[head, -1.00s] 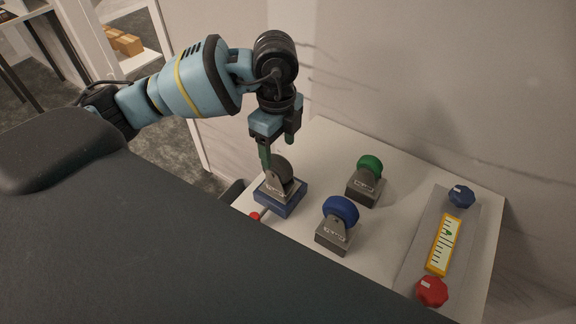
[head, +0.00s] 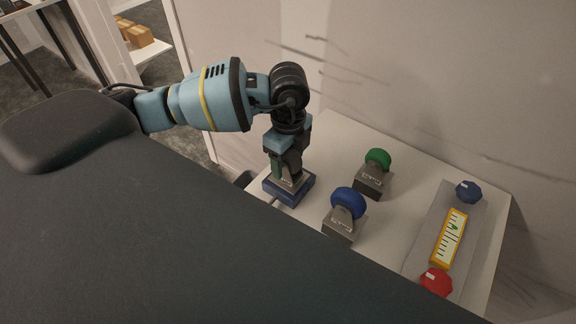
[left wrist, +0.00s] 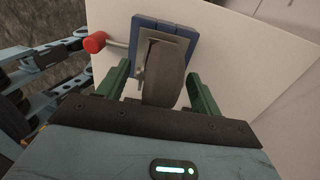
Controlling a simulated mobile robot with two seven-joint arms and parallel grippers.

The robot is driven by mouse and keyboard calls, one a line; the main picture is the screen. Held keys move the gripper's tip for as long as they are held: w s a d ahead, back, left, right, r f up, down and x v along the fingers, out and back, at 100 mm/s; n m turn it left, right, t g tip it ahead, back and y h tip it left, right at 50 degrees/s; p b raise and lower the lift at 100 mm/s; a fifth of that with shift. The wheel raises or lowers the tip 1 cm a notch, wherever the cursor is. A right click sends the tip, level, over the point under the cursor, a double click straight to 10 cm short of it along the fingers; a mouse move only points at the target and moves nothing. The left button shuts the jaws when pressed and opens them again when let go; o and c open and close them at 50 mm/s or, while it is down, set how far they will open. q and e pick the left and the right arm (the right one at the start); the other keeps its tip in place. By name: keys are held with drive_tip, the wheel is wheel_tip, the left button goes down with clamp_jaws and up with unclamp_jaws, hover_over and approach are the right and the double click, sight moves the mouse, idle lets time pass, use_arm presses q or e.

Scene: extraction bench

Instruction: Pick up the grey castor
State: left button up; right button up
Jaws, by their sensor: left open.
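The grey castor (left wrist: 164,73) stands on a blue block (head: 288,192) at the near left part of the white bench. In the left wrist view its dark wheel lies between the two green fingers of my left gripper (left wrist: 160,85), with a gap on either side. My left gripper (head: 288,172) is open and low over the castor, pointing down. In the head view the gripper hides most of the wheel; a bit of its grey plate shows.
A blue-wheeled castor (head: 348,203) and a green-wheeled castor (head: 377,160) stand to the right. Farther right, a grey strip (head: 424,226) bears a yellow-framed label (head: 450,239), a blue knob (head: 468,191) and a red knob (head: 436,281). A red-ended rod (left wrist: 95,42) sticks out beside the blue block.

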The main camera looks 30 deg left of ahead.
use_arm(q)
drive_tip(key=shift+f, duration=0.2)
drive_tip(key=c, duration=1.3)
drive_tip(key=shift+o, duration=0.2)
wheel_tip(320, 180, up, 9)
drive_tip(key=shift+r, duration=0.55)
